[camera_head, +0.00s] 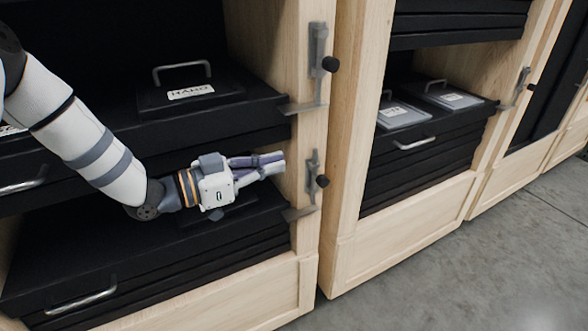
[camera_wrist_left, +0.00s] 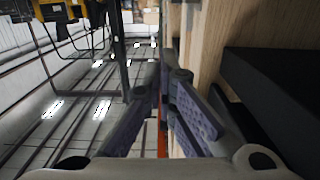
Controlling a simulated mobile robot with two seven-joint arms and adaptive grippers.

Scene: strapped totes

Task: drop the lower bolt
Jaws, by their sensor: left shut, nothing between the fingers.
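The lower bolt (camera_head: 314,178) is a grey metal fitting with a black round knob, mounted upright on the pale wooden post of the near cabinet. A grey plate (camera_head: 298,213) sticks out just below it. I cannot tell whether the bolt's rod reaches the plate. My left gripper (camera_head: 275,164) is shut and empty, with its fingertips a little left of the bolt and apart from it in the head view. In the left wrist view the purple-padded fingers (camera_wrist_left: 168,90) come together beside a pale wooden surface; the bolt cannot be made out there. My right gripper is not in view.
A similar upper bolt (camera_head: 318,62) sits higher on the same post. A black tote (camera_head: 218,122) with a handled, labelled lid is on the upper shelf; another black tote (camera_head: 90,255) is below my arm. A second cabinet (camera_head: 345,150) stands right. Grey floor (camera_head: 480,270) is clear.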

